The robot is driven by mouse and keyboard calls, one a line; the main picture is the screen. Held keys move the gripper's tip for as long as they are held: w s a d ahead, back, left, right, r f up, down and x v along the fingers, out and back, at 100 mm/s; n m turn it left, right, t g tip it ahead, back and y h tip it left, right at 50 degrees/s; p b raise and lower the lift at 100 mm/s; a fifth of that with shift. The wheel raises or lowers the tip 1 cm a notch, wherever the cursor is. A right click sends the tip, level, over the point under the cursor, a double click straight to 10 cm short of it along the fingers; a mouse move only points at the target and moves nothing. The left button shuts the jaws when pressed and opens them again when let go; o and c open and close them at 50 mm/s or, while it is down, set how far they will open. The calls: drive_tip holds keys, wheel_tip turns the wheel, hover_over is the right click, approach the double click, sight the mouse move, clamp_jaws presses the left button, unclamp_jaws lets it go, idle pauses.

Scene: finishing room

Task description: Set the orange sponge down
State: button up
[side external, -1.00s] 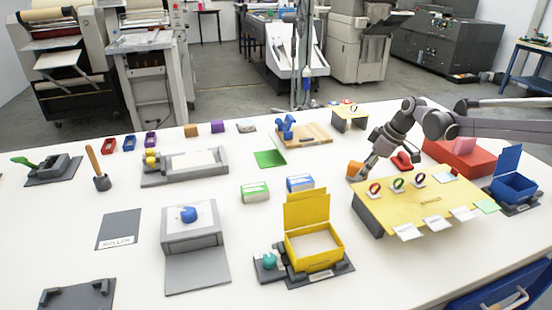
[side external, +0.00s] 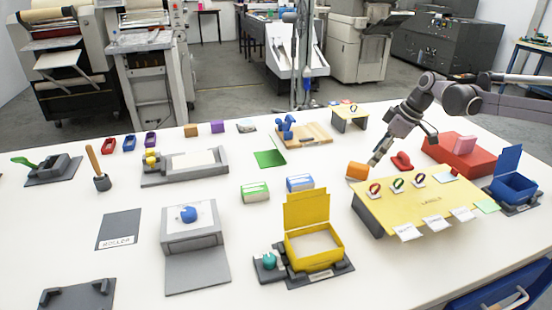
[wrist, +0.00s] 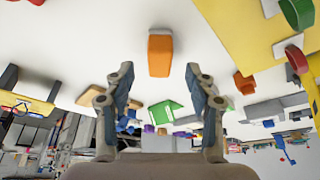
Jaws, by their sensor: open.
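The orange sponge (side external: 357,170) rests on the white table, just left of the yellow labels stand's back corner. It also shows in the wrist view (wrist: 160,55), ahead of the fingertips and centred between them, with clear table around it. My gripper (side external: 377,158) is just up and right of the sponge in the side view, tilted down toward it. In the wrist view my gripper (wrist: 160,72) has its two fingers wide apart with nothing held between them.
The yellow labels stand (side external: 425,200) carries several coloured rings. A red object (side external: 402,160) lies behind it, near a red box (side external: 455,157) with a pink block on top. Blue-white (side external: 300,184) and green-white (side external: 255,193) packs lie to the left. Table between is bare.

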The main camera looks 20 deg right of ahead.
drive_tip(key=v, duration=0.5)
drive_tip(key=s+m+t, duration=0.1)
drive_tip(key=s+m, duration=0.1)
drive_tip(key=s, duration=0.5)
drive_tip(key=s+a+r+m+h, duration=0.1)
drive_tip(key=s+m, duration=0.1)
drive_tip(key=s, duration=0.5)
drive_tip(key=s+m+t+h, duration=0.1)
drive_tip(key=s+m, duration=0.1)
drive_tip(key=s, duration=0.6)
drive_tip(key=shift+a+r+t, duration=0.2)
drive_tip(key=shift+r+t, duration=0.1)
drive_tip(key=s+f+m+t+h, duration=0.1)
drive_tip(key=s+f+m, duration=0.2)
drive_tip(key=s+f, duration=0.2)
drive_tip(key=s, duration=0.3)
drive_tip(key=shift+s+d+f, duration=0.15)
drive_tip(key=shift+d+f, duration=0.05)
drive_tip(key=shift+f, duration=0.15)
